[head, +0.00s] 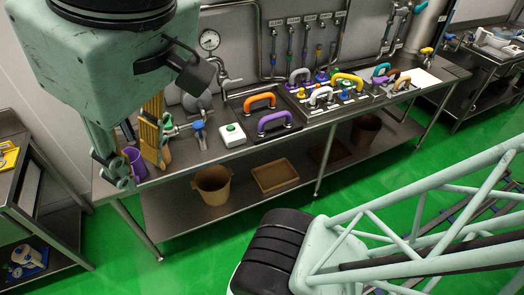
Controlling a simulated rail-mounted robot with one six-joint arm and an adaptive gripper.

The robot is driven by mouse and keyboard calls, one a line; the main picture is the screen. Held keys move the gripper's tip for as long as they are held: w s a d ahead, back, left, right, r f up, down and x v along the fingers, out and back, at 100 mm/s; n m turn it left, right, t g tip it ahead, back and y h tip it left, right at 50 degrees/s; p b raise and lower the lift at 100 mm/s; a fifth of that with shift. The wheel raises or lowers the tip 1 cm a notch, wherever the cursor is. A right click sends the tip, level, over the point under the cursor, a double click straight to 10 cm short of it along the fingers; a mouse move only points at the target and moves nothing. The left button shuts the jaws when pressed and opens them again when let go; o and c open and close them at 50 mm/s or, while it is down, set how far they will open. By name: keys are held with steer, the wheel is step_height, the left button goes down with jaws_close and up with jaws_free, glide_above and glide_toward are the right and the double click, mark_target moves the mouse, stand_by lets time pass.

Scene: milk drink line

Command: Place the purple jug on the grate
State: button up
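The purple jug (135,164) is at the left end of the steel bench, partly hidden behind my gripper. My gripper (138,160) hangs there, with a mint-green linkage on the left and yellow and tan parts on the right. The jug shows between these parts. I cannot tell whether the fingers touch it or whether it rests on the bench. I cannot clearly pick out the grate; a dark flat panel (262,137) lies at the bench's front edge by a purple handle (275,120).
An orange handle (260,100) and several coloured handles stand to the right. A brown bucket (213,185) and tray (275,176) sit on the lower shelf.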

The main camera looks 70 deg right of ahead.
step_height(320, 180, down, 14)
steer(key=b, duration=1.3)
steer(key=shift+f, duration=0.25)
steer(key=shift+s, duration=0.15)
